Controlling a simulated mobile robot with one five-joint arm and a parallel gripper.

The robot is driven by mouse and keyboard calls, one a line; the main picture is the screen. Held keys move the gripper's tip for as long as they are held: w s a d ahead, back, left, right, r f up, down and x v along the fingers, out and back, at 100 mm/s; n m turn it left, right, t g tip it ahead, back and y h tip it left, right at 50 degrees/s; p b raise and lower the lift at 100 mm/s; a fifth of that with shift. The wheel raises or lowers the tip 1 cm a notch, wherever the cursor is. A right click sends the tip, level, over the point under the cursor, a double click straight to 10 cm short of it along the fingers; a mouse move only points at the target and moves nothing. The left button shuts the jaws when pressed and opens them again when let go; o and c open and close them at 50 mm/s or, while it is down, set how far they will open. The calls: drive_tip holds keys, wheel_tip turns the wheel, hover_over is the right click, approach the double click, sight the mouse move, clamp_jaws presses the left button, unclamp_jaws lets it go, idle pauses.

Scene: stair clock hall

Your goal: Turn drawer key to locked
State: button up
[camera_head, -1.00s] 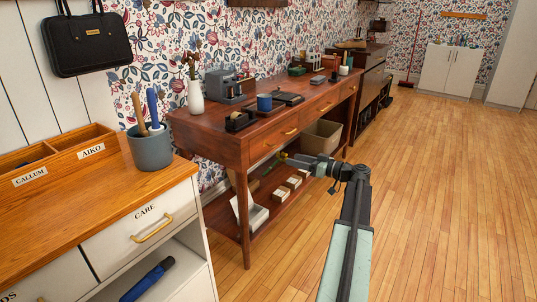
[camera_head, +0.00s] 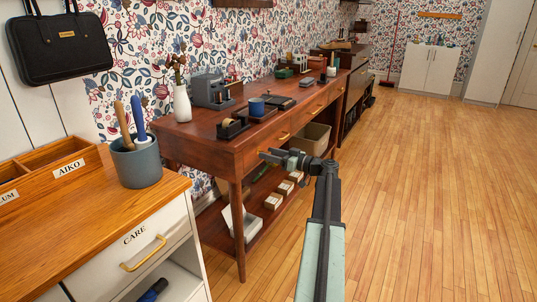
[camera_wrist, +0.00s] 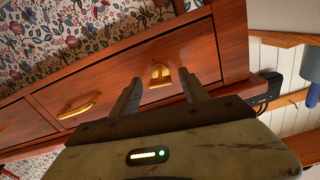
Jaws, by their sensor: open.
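The reddish-brown wooden table (camera_head: 210,152) has a row of drawers with brass pulls. In the wrist view a drawer front (camera_wrist: 210,62) fills the middle, tilted in the picture. A small brass key (camera_wrist: 160,73) stands out from it, between my fingers in the picture. I cannot tell whether it is turned to locked. A curved brass pull (camera_wrist: 79,106) is to its left. My gripper (camera_wrist: 160,84) is open and empty, its two fingers pointing at the drawer front either side of the key, not seen touching it. In the head view my gripper (camera_head: 266,155) is beside the near drawer.
A white cabinet (camera_head: 150,250) with a grey pot (camera_head: 136,165) stands at near left. A lower shelf holds boxes. The wooden floor (camera_head: 430,190) on the right is clear.

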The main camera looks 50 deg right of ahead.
drive_tip(key=shift+w+a, duration=0.15)
drive_tip(key=shift+w, duration=0.5)
clamp_jaws()
drive_tip(key=shift+s, duration=0.1)
